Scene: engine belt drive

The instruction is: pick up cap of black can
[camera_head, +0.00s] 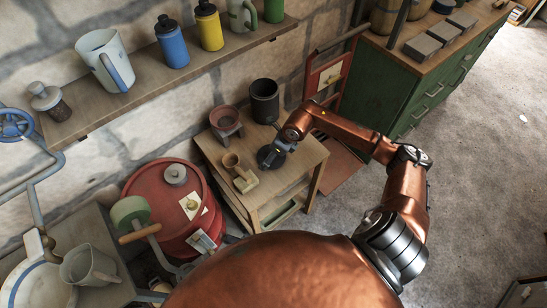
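The black can (264,108) stands upright at the back of a small wooden table, with its dark open top showing. A dark round piece (267,162), which looks like the can's cap, lies on the table in front of the can. My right arm reaches in from the right, and its gripper (280,150) points down at this piece and partly covers it. The fingers are small and dark against it, so I cannot tell whether they are open or shut or touching it. My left gripper is not in view.
A red drum (150,185) is to the left, a green cabinet (385,85) to the right. A shelf with bottles runs along the wall above.

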